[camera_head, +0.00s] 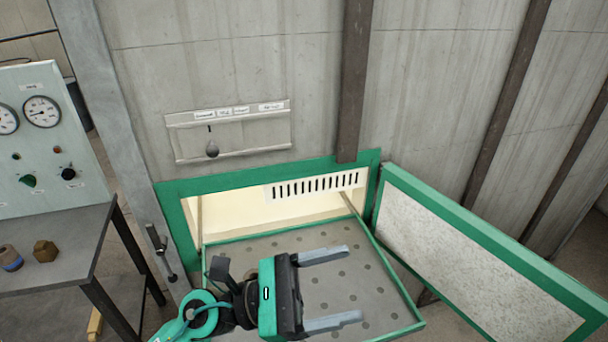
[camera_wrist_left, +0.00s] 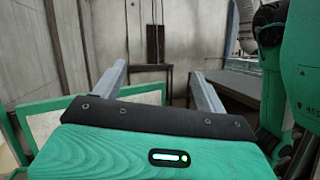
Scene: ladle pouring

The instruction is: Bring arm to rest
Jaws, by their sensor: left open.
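My left gripper (camera_head: 354,284) is open and empty, with its two grey fingers spread wide and pointing right. In the head view it appears over the pulled-out perforated tray (camera_head: 270,246); the gap between them is hard to judge. In the left wrist view the same gripper (camera_wrist_left: 160,70) shows its fingers apart with nothing between them. My right gripper is in neither view.
A green-framed wall opening (camera_head: 172,205) stands behind the tray, with its door (camera_head: 470,255) swung open to the right. A dark table (camera_head: 60,240) and gauge panel (camera_head: 45,135) stand left.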

